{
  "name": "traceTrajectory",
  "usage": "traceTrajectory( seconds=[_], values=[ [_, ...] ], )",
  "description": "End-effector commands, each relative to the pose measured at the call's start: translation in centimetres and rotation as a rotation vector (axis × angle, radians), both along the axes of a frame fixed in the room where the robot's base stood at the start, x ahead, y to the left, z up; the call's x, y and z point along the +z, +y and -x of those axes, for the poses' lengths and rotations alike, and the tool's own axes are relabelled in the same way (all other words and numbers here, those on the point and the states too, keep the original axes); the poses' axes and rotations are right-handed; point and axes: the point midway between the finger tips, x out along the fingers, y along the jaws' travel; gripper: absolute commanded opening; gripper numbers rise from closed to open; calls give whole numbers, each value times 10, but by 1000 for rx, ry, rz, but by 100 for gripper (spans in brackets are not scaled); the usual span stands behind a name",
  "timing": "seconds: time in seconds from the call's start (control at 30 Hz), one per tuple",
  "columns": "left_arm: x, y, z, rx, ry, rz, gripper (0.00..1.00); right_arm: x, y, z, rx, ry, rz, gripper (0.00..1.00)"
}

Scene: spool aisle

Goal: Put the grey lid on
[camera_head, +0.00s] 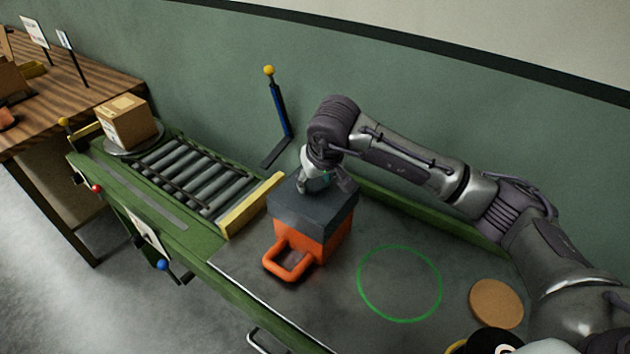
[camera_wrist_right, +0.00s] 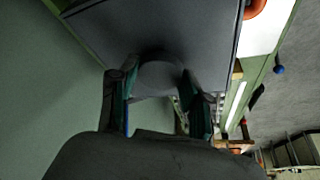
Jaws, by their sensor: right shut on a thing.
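The grey lid (camera_head: 308,207) is at the top of the orange box (camera_head: 330,245), lined up with it. I see no clear gap between them, but cannot tell whether the lid is fully seated. The box has an orange loop handle (camera_head: 288,263) at its front. My right gripper (camera_head: 319,186) reaches down from above and is shut on the lid's knob. In the right wrist view, the fingers (camera_wrist_right: 158,88) are on both sides of the round grey knob (camera_wrist_right: 160,76), with the lid's flat top (camera_wrist_right: 165,28) beyond. My left gripper is not seen.
A green ring (camera_head: 400,283) marks the grey worktop right of the box, with clear surface around it. A round cork mat (camera_head: 496,303) lies farther right.

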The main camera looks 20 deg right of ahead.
Motion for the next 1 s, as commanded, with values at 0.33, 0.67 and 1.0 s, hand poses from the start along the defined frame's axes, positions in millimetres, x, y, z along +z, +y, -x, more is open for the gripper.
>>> traceTrajectory(
  seconds=[0.33, 0.67, 1.0],
  values=[
    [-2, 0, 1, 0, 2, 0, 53, 1, 0, 0, 0, -1, 0, 0],
    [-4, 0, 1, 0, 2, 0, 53, -1, 0, 0, 1, -1, 0, 0],
    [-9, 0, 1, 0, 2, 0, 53, -2, 0, 0, 1, -1, 0, 0]
  ],
)
